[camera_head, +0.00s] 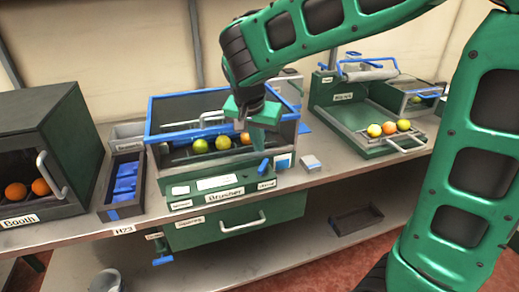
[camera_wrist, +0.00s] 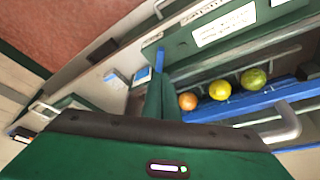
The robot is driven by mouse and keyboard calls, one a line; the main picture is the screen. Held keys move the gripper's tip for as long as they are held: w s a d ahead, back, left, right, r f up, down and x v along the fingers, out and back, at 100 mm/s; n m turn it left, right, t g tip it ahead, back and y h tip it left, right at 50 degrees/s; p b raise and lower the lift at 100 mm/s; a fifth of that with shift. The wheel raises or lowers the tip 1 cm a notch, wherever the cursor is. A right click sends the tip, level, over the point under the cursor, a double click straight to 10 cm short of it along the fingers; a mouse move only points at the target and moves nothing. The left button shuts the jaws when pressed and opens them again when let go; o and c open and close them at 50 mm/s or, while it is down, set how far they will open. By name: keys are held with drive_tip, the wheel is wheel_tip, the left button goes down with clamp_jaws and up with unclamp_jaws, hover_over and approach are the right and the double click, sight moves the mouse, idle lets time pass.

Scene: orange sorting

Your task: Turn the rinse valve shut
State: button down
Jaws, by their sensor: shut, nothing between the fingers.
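A small blue lever (camera_head: 262,168), which looks like the rinse valve's handle, sits at the right front corner of the brusher (camera_head: 225,190), above a small label too fine to read surely. My gripper (camera_head: 262,150) is shut and empty, pointing down just above and behind this lever. In the wrist view the shut green fingers (camera_wrist: 162,82) end close to the blue lever (camera_wrist: 160,59); I cannot tell whether they touch it. The lever's base is partly hidden.
Three fruits (camera_head: 223,143) lie in the blue-rimmed brusher. A green tray unit (camera_head: 372,148) with fruit stands to the right, a dark booth (camera_head: 45,150) to the left. A small grey block (camera_head: 311,162) lies right of the lever. Another blue handle (camera_head: 162,260) is below the counter.

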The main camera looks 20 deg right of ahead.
sight(263, 169)
drive_tip(key=s+d+m+g+y, duration=0.1)
drive_tip(key=s+d+m+y, duration=0.1)
drive_tip(key=d+m, duration=0.5)
drive_tip(key=s+d+m+g+y, duration=0.1)
drive_tip(key=s+d+m+y, duration=0.15)
drive_tip(key=m, duration=0.85)
drive_tip(key=w+a+f, duration=0.1)
drive_tip(key=f, duration=0.2)
drive_tip(key=w+a+f, duration=0.1)
drive_tip(key=a+f, duration=0.1)
drive_tip(key=f, duration=0.1)
drive_tip(key=w+a+f, duration=0.1)
drive_tip(key=w+f, duration=0.1)
drive_tip(key=f, duration=0.1)
drive_tip(key=shift+a, duration=0.25)
drive_tip(key=shift+w+a, duration=0.4)
drive_tip(key=shift+a, duration=0.1)
drive_tip(key=shift+d, duration=0.1)
